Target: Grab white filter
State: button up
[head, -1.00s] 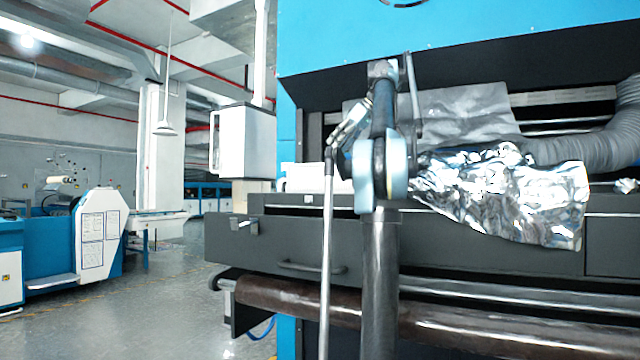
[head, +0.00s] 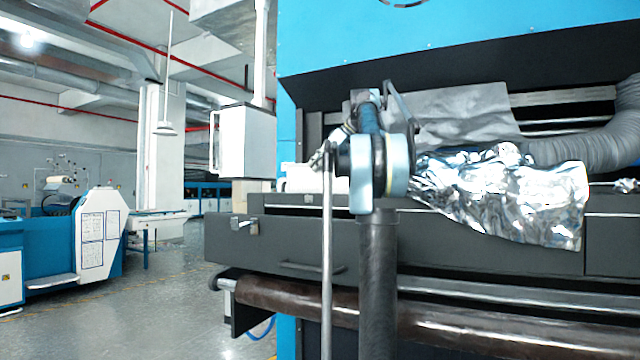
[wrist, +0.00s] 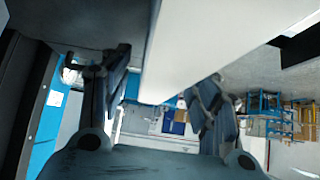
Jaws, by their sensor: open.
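The white filter (head: 302,180) is a pale block on the dark ledge of the machine, left of my arm in the head view. My arm hides its right part. In the wrist view the white filter (wrist: 205,45) is a large smooth white shape, entering from the top and reaching down between my fingers. My gripper (wrist: 160,85) is open, with one finger on each side of the white shape. I cannot tell whether either finger touches it. In the head view my gripper (head: 324,153) is small, partly hidden, and just above the filter.
Crumpled silver foil (head: 505,195) hangs over the ledge right of my arm. A grey ribbed hose (head: 580,150) lies behind it. The blue machine hood (head: 460,35) overhangs from above. A brown roller (head: 290,300) runs below the drawer. The floor at left (head: 170,300) is clear.

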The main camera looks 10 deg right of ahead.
jog(key=shift+w+a+f, duration=0.1)
jog(key=shift+a+f, duration=0.05)
grip_shut()
